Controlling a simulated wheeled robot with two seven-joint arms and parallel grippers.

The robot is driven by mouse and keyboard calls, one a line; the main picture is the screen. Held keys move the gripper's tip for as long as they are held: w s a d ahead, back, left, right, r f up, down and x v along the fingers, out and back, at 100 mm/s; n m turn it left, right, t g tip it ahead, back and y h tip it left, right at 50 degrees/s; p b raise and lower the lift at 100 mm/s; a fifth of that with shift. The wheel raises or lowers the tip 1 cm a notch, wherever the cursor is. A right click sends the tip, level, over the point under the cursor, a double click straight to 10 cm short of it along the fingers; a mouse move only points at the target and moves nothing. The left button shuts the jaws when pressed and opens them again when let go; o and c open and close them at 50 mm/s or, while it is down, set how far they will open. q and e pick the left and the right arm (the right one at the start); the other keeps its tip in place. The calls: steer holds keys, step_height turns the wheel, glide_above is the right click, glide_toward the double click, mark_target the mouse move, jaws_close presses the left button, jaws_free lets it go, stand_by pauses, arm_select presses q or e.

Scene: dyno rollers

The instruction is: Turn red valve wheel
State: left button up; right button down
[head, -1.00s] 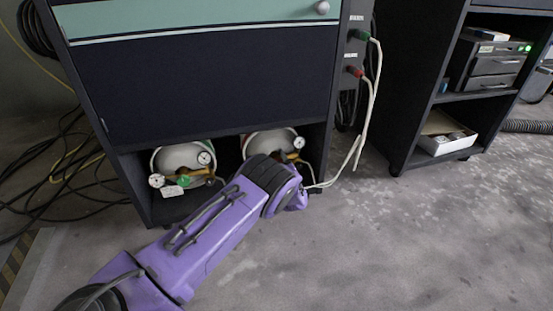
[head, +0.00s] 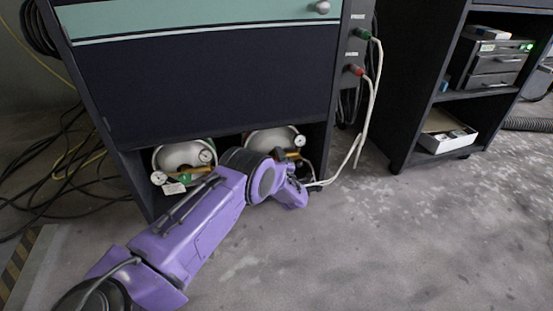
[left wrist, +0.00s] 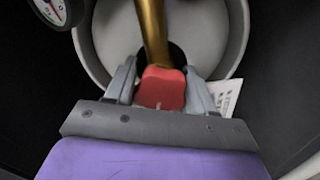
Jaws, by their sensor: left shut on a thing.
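The red valve wheel (left wrist: 162,88) sits at the end of a brass stem (left wrist: 152,35) in the left wrist view. My left gripper (left wrist: 160,85) is shut on the wheel, with one grey finger at each side of it. In the head view my purple left arm reaches to the right-hand gas cylinder (head: 272,141) in the cabinet's lower bay. There the arm hides the red wheel and my fingertips. My right gripper is in neither view.
A second cylinder (head: 181,156) with a green valve wheel (head: 185,178) and gauges stands at left in the bay. The dark cabinet (head: 200,85) encloses both. Pale hoses (head: 367,110) hang at its right side. Black cables (head: 75,175) lie at left; the floor in front is clear.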

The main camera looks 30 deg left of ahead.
arm_select(q)
steer(key=shift+f, duration=0.1)
stand_by(0.3)
steer(key=o, duration=1)
steer(key=shift+c, duration=0.2)
steer(key=p+v, duration=0.5)
steer(key=v, duration=0.5)
steer(key=shift+s+d, duration=0.2)
steer(key=shift+s, duration=0.05)
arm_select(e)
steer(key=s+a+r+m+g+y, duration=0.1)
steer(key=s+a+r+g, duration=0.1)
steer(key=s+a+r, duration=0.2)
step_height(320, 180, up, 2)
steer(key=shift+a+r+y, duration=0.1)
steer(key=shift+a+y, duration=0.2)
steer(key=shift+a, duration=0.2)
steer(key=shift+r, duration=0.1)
